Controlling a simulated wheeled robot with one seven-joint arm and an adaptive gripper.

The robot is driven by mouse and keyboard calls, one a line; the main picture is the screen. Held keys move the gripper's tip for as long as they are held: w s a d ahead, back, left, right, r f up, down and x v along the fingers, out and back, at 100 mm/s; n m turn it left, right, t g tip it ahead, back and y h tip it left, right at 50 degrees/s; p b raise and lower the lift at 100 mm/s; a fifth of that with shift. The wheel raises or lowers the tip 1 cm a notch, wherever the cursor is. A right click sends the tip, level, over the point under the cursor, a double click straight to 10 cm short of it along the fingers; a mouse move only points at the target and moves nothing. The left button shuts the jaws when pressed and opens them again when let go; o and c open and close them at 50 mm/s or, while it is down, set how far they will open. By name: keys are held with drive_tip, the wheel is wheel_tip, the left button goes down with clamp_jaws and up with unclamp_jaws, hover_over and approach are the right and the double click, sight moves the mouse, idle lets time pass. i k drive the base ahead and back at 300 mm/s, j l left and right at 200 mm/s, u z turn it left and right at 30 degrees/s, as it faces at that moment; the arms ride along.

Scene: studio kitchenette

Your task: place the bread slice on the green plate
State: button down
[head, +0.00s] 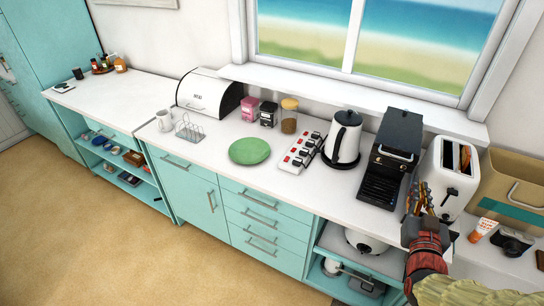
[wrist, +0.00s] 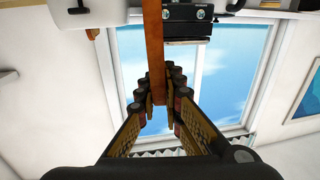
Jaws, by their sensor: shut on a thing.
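The green plate (head: 249,151) lies empty on the white counter, left of the middle in the head view. My gripper (head: 421,193) is in front of the white toaster (head: 438,176), far to the right of the plate. In the wrist view my gripper (wrist: 160,100) is closed on a flat brown strip, which looks like the bread slice (wrist: 154,50) seen edge-on. The slice reaches up out of that picture. I cannot clearly make out the held slice in the head view. Something brown shows in the toaster's slots.
Between gripper and plate stand a black coffee machine (head: 392,160), a kettle (head: 343,140) and a block with red-and-white items (head: 300,151). A toast rack (head: 189,130) and bread bin (head: 208,92) are left of the plate. A box (head: 512,183) stands at right.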

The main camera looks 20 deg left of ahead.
sight(257, 158)
drive_tip(key=i+j+u, duration=0.25)
drive_tip(key=u, duration=0.2)
drive_tip(key=i+j+u, duration=0.3)
drive_tip(key=u, duration=0.15)
drive_tip(key=i+j, duration=0.4)
drive_tip(key=i, duration=0.2)
